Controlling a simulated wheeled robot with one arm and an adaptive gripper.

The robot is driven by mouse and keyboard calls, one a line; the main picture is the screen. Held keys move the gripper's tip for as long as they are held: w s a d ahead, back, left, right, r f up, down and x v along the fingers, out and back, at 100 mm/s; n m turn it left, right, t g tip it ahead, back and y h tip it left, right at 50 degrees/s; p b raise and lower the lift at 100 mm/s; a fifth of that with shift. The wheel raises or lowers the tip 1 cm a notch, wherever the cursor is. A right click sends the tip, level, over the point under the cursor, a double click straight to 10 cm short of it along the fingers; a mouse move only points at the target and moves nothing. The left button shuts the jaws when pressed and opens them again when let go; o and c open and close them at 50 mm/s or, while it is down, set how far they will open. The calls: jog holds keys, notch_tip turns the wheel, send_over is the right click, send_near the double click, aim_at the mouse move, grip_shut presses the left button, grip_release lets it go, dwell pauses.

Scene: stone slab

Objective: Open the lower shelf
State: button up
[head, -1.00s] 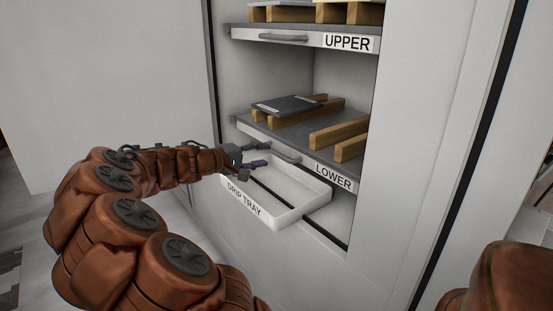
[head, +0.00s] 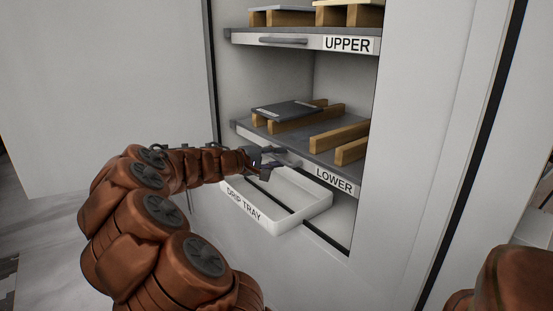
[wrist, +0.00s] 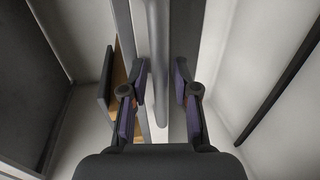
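The lower shelf (head: 334,179) is a grey board with a white front edge marked LOWER. It sits inside the cabinet, and its grey bar handle (wrist: 157,50) shows in the wrist view. My gripper (head: 274,162) is at the left part of that front edge, over the drip tray. In the wrist view my gripper (wrist: 161,82) has its two fingers apart, with the handle between them, nearer the left finger. The fingers are not closed on it. In the head view the gripper covers much of the handle.
The drip tray (head: 299,219), white and labelled, juts out below the lower shelf. The upper shelf (head: 303,41) with its own handle is above. A dark plate (head: 288,110) and wooden bars (head: 339,133) lie on the lower shelf. White cabinet panels flank the opening.

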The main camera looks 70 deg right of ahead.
grip_shut()
jog(key=shift+a, duration=0.1)
dwell(0.4)
